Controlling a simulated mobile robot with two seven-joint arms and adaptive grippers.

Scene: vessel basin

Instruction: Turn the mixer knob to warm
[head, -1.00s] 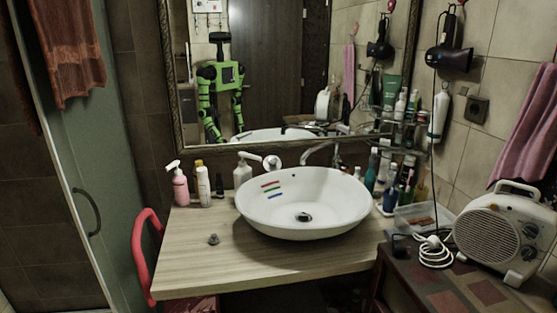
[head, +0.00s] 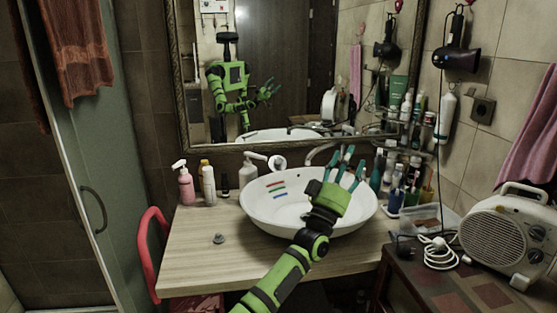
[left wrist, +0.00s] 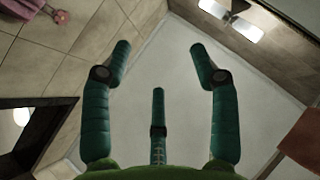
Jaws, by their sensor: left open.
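A round pale knob (head: 277,162) shows at the back of the white basin (head: 258,215), left of the curved metal spout (head: 320,153). I take it for the mixer knob; its setting is too small to read. Red, green and blue stripes (head: 277,188) mark the basin's inner left wall. My left gripper (head: 350,165) is open and empty, its teal fingers spread upward over the right part of the basin, right of the knob and apart from it. My arm hides part of the basin. The left wrist view shows the open fingers (left wrist: 160,75) against ceiling and walls.
Soap bottles (head: 186,185) stand left of the basin; a pump bottle (head: 248,170) stands beside the knob. Toiletries (head: 397,185) crowd the right side. A fan heater (head: 505,232) stands on the right cabinet. A mirror (head: 300,70) rises behind. The wooden counter (head: 190,250) is mostly clear at front left.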

